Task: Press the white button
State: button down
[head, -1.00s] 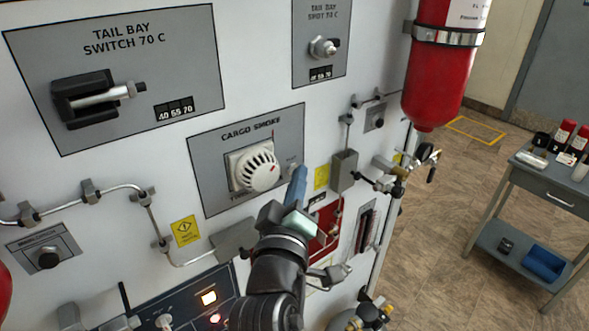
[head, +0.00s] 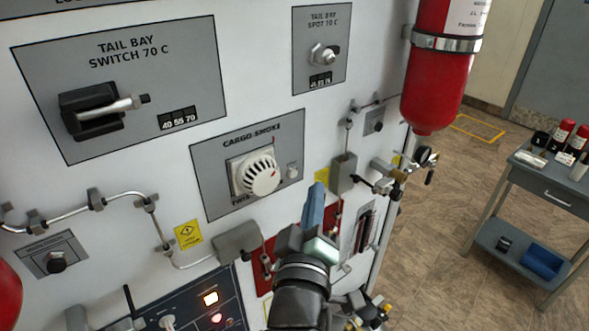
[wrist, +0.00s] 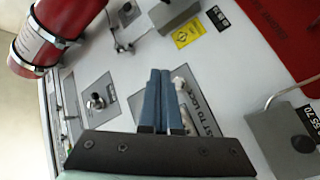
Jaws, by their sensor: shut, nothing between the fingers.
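The white button (head: 292,172) is a small round knob on the grey cargo smoke panel (head: 215,200), right of the round white slotted detector (head: 258,174). My gripper (head: 316,190) is shut and empty, its blue fingers pointing up. In the head view its tips appear below and right of the button, with a visible gap between them. In the wrist view the shut fingers (wrist: 161,74) cover part of the grey panel. A white part (wrist: 183,82) shows beside them there; I cannot tell whether it is the button or the detector.
A valve box (head: 343,173) and pipes stick out right of the panel. A red cylinder (head: 432,90) hangs at the upper right. A bent pipe (head: 165,235) runs at lower left. A grey cart (head: 545,190) stands on the open floor at right.

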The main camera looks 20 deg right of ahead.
jog(key=shift+s+d+p, duration=0.15)
jog(key=shift+s+d, duration=0.05)
jog(key=shift+s, duration=0.35)
jog(key=shift+s+d+p, duration=0.15)
jog(key=shift+s+d, duration=0.05)
jog(key=shift+s, duration=0.35)
jog(key=a+r+m+t+y+b, duration=0.1)
jog(key=a+r+m+t, duration=0.2)
jog(key=r, duration=0.5)
jog(key=a+r+t+y+b, duration=0.15)
jog(key=a+r, duration=0.25)
jog(key=r, duration=0.4)
jog(key=s+a+r+t+y+b, duration=0.1)
jog(key=s+a+r+t+y, duration=0.1)
jog(key=r, duration=0.5)
jog(key=s+a+r+m+t+y+b, duration=0.1)
jog(key=s+a+r+t+y, duration=0.2)
jog(key=s+a+r, duration=0.3)
notch_tip(320, 180, up, 2)
jog(key=shift+s+a+r+m+t+y, duration=0.2)
jog(key=shift+s+a+m+t+y, duration=0.25)
jog(key=shift+s, duration=0.6)
